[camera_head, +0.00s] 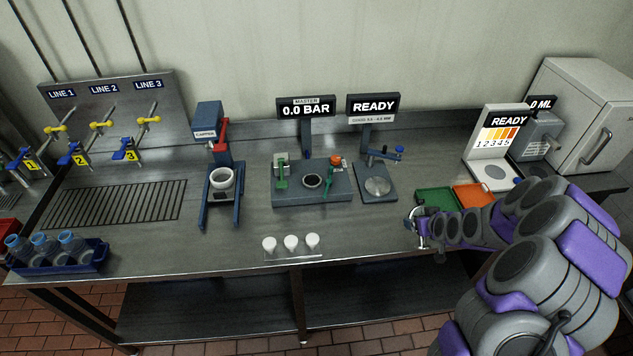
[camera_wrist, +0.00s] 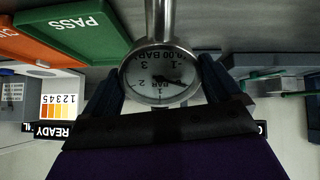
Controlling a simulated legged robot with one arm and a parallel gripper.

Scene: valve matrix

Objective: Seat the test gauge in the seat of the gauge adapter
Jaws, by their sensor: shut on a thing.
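The test gauge (camera_wrist: 158,75) is a round metal-rimmed dial with a metal stem, seen upside down in the wrist view. My gripper (camera_head: 419,232) is shut on it, one dark finger on each side of the dial. The gauge adapter appears to be the grey block (camera_head: 287,197) under the "MASTER 0.0 BAR" display (camera_head: 306,107). A dark round seat (camera_head: 312,180) on its top looks empty. The gripper is right of this block and apart from it.
A "READY" stand (camera_head: 373,104) with a round plate (camera_head: 377,187) stands between the block and my gripper. Green (camera_head: 435,198) and orange (camera_head: 473,195) trays lie beside my arm. Several white-topped pieces (camera_head: 290,242) stand at the front.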

